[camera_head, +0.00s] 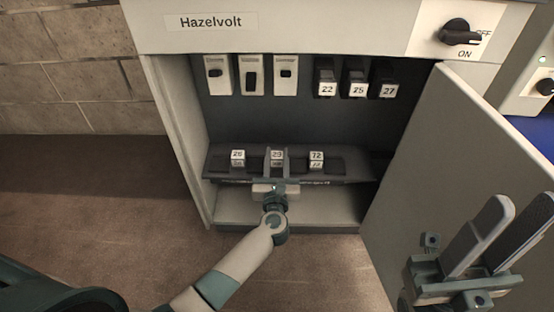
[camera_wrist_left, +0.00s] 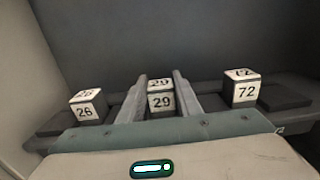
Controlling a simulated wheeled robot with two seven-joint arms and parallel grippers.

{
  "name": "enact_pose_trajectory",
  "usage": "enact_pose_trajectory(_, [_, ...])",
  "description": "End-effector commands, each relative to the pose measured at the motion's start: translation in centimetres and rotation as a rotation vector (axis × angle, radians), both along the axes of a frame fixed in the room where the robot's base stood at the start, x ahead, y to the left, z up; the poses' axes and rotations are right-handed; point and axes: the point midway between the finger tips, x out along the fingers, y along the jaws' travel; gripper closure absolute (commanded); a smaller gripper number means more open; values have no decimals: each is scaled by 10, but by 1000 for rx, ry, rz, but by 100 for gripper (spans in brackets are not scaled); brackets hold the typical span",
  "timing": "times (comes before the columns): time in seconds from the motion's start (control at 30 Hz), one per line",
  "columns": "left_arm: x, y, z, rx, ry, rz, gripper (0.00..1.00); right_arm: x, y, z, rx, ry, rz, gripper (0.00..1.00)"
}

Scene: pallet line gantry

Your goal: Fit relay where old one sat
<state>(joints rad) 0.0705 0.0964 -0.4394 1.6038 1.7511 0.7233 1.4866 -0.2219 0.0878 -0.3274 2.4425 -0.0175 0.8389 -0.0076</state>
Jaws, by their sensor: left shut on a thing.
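My left gripper (camera_head: 277,167) is shut on the relay marked 29 (camera_head: 277,153), in the middle of the low shelf (camera_head: 222,172). In the left wrist view the relay (camera_wrist_left: 160,100) sits between both fingers; whether it still touches the shelf I cannot tell. White-faced relays 26 (camera_head: 238,155) and 72 (camera_head: 316,155) stand left and right of it. Above, dark relays 22 (camera_head: 326,88), 25 (camera_head: 357,90) and 27 (camera_head: 388,91) are in a row on the back panel. My right gripper (camera_head: 510,225) is open and empty at the lower right.
Three white switch modules (camera_head: 251,77) are at the upper left of the back panel. The cabinet door (camera_head: 455,150) stands open on the right. The cabinet's left wall (camera_head: 180,130) bounds the other side.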

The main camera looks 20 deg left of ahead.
Motion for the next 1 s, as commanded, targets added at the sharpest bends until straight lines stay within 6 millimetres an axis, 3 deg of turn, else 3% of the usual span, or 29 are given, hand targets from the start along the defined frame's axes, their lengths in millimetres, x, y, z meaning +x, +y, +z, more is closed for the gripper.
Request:
enact_pose_trajectory(0.37, [0,-1,-3,-1,0,0,91,0,0,-2,1,0,2,69])
enact_pose_trajectory(0.4, [0,-1,-3,-1,0,0,67,1,1,-1,1,0,3,69])
enact_pose_trajectory(0.47, [0,-1,-2,0,0,0,52,1,1,0,0,0,4,69])
enact_pose_trajectory(0.5, [0,0,-2,0,0,0,50,1,1,0,1,-1,5,69])
enact_pose_trajectory(1.0, [-7,-2,0,-1,2,0,50,0,0,3,2,-2,1,69])
